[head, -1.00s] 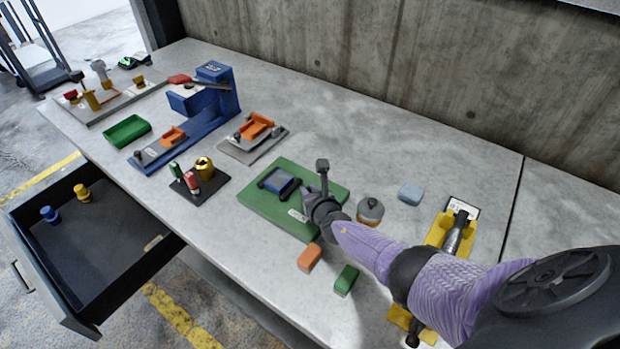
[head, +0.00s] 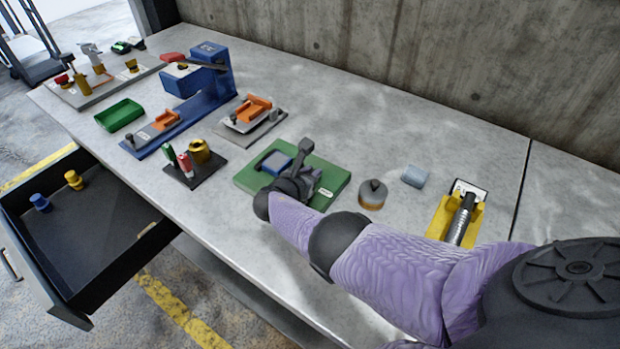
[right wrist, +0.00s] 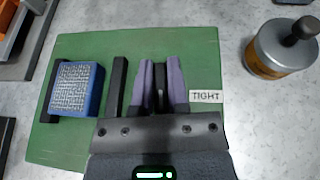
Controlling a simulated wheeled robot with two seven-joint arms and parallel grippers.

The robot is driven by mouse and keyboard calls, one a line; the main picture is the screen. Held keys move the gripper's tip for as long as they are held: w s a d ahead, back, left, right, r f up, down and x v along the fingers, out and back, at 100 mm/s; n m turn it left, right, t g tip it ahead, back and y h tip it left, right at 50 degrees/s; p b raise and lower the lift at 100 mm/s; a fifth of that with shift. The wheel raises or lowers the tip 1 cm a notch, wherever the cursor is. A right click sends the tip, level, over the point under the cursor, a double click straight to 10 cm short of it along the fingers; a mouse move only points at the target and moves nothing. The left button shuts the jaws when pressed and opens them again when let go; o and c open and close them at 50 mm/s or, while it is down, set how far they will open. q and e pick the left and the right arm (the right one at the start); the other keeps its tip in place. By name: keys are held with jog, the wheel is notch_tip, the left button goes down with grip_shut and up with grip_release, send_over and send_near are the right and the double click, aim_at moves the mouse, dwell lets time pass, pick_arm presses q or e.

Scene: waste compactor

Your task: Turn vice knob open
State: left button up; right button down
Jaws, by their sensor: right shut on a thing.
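The vice stands on a green board (head: 335,183) on the bench. It has a blue textured block (head: 275,162) between dark jaws, and the block also shows in the right wrist view (right wrist: 77,88). A dark vice knob (right wrist: 159,82) is upright between the purple fingers of my right gripper (right wrist: 161,70). The gripper is shut on it, beside a dark jaw bar (right wrist: 117,85). A white label reading TIGHT (right wrist: 206,96) lies just right of the fingers. In the head view my right gripper (head: 302,172) is over the board and partly hides the vice. My left gripper is not in view.
A round orange and grey pot (head: 373,194) and a pale blue block (head: 415,176) stand right of the board. A yellow holder (head: 441,219) is farther right. A blue stand (head: 190,112) is at the left, and an open drawer (head: 85,232) juts out in front.

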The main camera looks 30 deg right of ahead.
jog(key=shift+m+g+h+b, duration=0.4)
jog(key=shift+m+g+b, duration=0.3)
jog(key=shift+g, duration=0.1)
jog(key=c, duration=0.6)
grip_release()
